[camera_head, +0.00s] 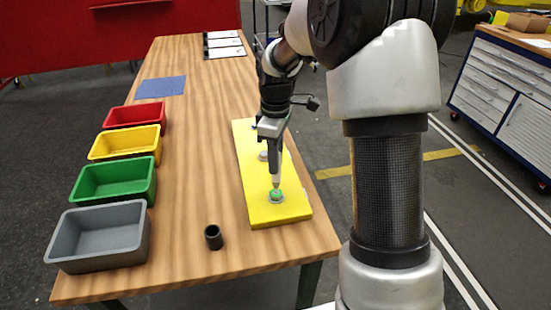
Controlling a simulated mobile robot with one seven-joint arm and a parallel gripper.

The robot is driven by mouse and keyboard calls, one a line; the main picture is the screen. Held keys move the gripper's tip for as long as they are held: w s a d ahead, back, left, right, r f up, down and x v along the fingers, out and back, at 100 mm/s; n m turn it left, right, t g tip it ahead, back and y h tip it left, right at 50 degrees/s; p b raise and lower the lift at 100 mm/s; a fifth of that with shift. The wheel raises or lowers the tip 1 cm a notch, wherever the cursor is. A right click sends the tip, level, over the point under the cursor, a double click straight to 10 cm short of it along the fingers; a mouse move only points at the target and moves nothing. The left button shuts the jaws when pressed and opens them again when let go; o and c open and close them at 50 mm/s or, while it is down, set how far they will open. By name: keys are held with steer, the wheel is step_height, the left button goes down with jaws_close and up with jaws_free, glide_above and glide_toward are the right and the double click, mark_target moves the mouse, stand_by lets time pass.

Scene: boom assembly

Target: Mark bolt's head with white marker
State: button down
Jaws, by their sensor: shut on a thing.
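My gripper (272,133) points straight down over the yellow board (266,212). It is shut on a slim upright marker (275,181), whose pale lower end shows below the fingers. The marker's tip is at or just above the head of a bolt (276,197) near the front end of the board. The bolt's head shows green with a pale ring around it. I cannot tell whether the tip touches the head. Another pale round fitting (263,156) sits farther back on the board, partly hidden by my gripper.
Red (134,126), yellow (124,159), green (113,196) and grey (98,262) bins line the table's left side. A dark socket (213,237) stands near the front edge. A blue mat (161,87) lies farther back. The table's middle is clear.

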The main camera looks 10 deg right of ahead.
steer(key=shift+f+b, duration=0.45)
steer(key=shift+f, duration=0.35)
stand_by(0.7)
steer(key=shift+r, duration=0.1)
stand_by(0.3)
steer(key=shift+r+p, duration=2.45)
steer(key=shift+r, duration=0.55)
